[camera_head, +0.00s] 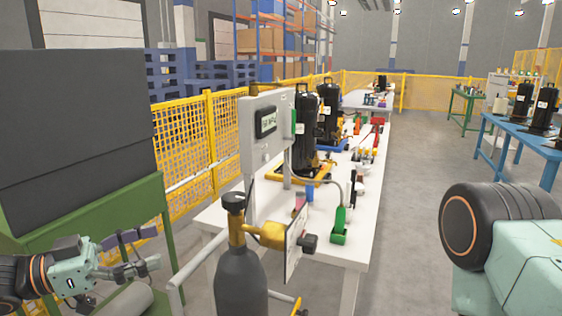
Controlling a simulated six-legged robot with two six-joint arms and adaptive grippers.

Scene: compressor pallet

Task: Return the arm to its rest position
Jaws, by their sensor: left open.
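My left arm comes in at the lower left, and its mint and grey gripper (150,249) points to the right. Its fingers are apart, with nothing seen between them. The gripper is in front of the green stand, left of the dark gas cylinder (241,280), and looks apart from it. Part of my right arm, a dark joint with an orange ring and a mint link, fills the lower right. The right gripper is out of the picture.
A white table (340,250) carries a grey display box (266,130), black compressors (302,125) and tools. A green stand (155,196) with a dark panel (75,120) stands at the left. Yellow fencing (185,140) runs behind. The grey floor (420,150) right of the table is clear.

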